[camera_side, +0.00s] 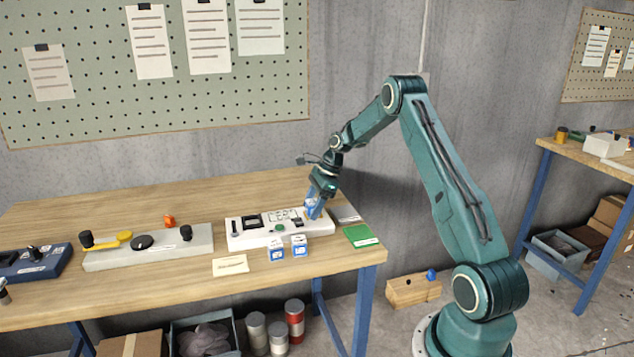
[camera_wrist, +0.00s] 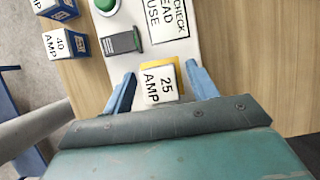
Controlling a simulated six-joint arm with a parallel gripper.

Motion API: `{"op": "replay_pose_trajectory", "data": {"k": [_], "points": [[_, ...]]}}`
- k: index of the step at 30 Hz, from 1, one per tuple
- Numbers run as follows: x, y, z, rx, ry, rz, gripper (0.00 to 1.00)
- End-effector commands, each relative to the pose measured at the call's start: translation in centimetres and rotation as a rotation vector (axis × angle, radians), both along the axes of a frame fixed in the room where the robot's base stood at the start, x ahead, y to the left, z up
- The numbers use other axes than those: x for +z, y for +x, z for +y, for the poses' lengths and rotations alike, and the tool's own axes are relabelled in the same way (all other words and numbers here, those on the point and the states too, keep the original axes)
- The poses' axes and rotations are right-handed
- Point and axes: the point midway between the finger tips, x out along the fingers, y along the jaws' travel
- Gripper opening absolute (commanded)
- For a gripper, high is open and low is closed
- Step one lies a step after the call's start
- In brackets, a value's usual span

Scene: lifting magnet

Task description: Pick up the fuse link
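A fuse link with a white face marked "25 AMP" and a yellow edge (camera_wrist: 159,86) sits between my fingers in the wrist view. My gripper (camera_wrist: 160,73) is open, with one blue finger on each side of it and a narrow gap at each side. In the side view my gripper (camera_side: 314,207) points down at the right end of the white panel (camera_side: 250,239), and the fuse link between the fingers cannot be made out clearly. Two blue blocks with white faces (camera_side: 277,250) (camera_side: 300,246) stand in front of the panel; one reads "40 AMP" in the wrist view (camera_wrist: 67,43).
The panel bears a green button (camera_wrist: 106,6), a dark grey part (camera_wrist: 123,41) and a printed sign (camera_wrist: 165,20). A green card (camera_side: 361,236) lies at the table's right edge. A grey panel with knobs (camera_side: 150,249) stands to the left. The wooden table behind is clear.

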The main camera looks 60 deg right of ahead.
Motion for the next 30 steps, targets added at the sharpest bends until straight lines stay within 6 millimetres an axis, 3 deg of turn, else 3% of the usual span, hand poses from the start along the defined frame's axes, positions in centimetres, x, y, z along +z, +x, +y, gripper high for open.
{"op": "replay_pose_trajectory", "data": {"k": [1,7,9,20,30], "points": [[0.0,0.0,0.0,0.000,0.000,0.000,0.50],[0.0,0.0,0.0,0.000,0.000,0.000,0.11],[0.1,0.0,0.0,0.000,-0.001,-0.001,0.04],[0.4,0.0,0.0,0.000,-0.002,-0.002,0.04],[3.9,0.1,-0.1,-0.001,-0.003,-0.003,0.04]]}}
